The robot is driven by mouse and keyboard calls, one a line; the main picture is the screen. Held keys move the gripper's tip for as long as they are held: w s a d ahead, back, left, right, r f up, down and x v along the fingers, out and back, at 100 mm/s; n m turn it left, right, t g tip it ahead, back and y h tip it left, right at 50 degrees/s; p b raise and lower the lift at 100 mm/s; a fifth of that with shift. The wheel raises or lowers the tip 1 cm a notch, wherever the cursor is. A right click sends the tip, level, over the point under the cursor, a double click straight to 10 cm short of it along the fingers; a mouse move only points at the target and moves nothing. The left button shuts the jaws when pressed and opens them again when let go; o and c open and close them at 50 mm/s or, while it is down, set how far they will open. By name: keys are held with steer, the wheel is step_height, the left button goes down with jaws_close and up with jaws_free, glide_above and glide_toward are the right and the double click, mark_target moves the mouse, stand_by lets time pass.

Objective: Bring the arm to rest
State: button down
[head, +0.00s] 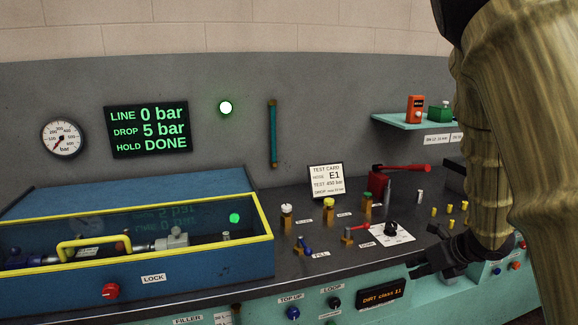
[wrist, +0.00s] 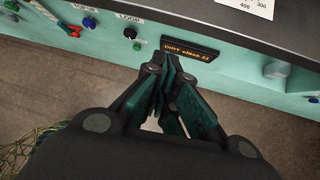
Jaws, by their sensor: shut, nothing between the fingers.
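My gripper (head: 424,271) is shut and empty in the head view, at the right, just in front of the bench's front edge. My arm comes down the right side of that view in a tan sleeve and hides part of the bench. In the wrist view my gripper (wrist: 172,62) points at the bench front, with its fingers together just below the "DIRT class 11" display (wrist: 190,48). I cannot tell whether the fingertips touch the panel.
The blue test box (head: 150,270) with a yellow-rimmed lid stands at left. A shelf (head: 410,122) juts out behind.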

steer(key=s+a+f+m, duration=0.2)
steer(key=s+f+m, duration=0.2)
steer(key=f+m, duration=0.4)
steer(key=s+a+f+m+g+h, duration=0.1)
steer(key=s+a+f+m, duration=0.1)
steer(key=s+f+m, duration=0.55)
steer(key=s+a+f+m, duration=0.25)
steer(key=f+m, duration=0.25)
steer(key=f, duration=0.6)
steer(key=s+a+f+m+g+h, duration=0.1)
steer(key=s+f+m+g, duration=0.1)
steer(key=s+f+m, duration=0.2)
steer(key=s+a+f+m+g+h, duration=0.1)
steer(key=s+f+m, duration=0.3)
steer(key=s+m, duration=0.4)
steer(key=s+a+f+m+g+h+p, duration=0.1)
steer(key=s+f+m, duration=0.4)
steer(key=s, duration=0.9)
steer(key=shift+a+m+g, duration=0.25)
steer(key=shift+m+g, duration=0.55)
steer(key=shift+m, duration=0.25)
